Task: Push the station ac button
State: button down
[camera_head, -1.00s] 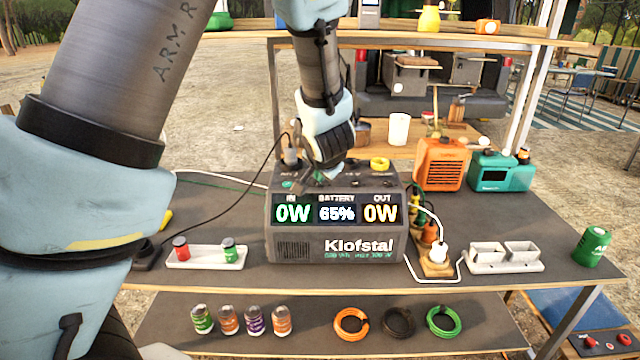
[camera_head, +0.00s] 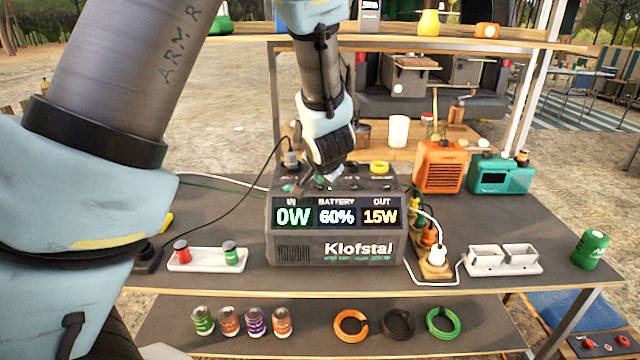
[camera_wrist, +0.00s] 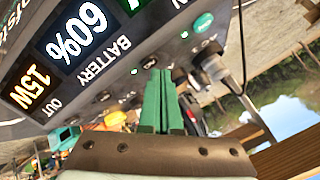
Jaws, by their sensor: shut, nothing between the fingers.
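The grey Klofstal power station (camera_head: 335,248) stands in the middle of the table. Its display reads IN 0W, BATTERY 60%, OUT 15W. My gripper (camera_head: 324,183) is over the station's top, left of centre in the head view. In the wrist view its green fingers (camera_wrist: 158,73) are shut together with nothing between them. Their tips are at a small dark round button (camera_wrist: 149,62) with a green light beside it; I cannot tell whether they touch. A green button (camera_wrist: 203,22) lies farther along the same panel. I cannot read which one is labelled AC.
A white plug (camera_head: 437,253) sits in a power strip at right. A tray with two cans (camera_head: 207,259) stands at left.

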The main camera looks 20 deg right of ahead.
aim_at(319, 191)
jog(key=shift+r, duration=0.25)
notch_tip(319, 191, up, 6)
jog(key=p, duration=0.7)
jog(key=shift+p, duration=0.4)
jog(key=s+a+n+g+y, duration=0.1)
jog(key=s+a+n+g, duration=0.1)
jog(key=a, duration=1)
jog(key=s+a+r+n+g+y+b, duration=0.1)
jog(key=s+a+n, duration=0.3)
jog(key=a, duration=0.8)
jog(key=s+a+r+n+g, duration=0.1)
jog(key=s+a+n+g, duration=0.3)
jog(key=a, duration=0.8)
jog(key=shift+n+y+b, duration=0.4)
jog(key=shift+n, duration=0.4)
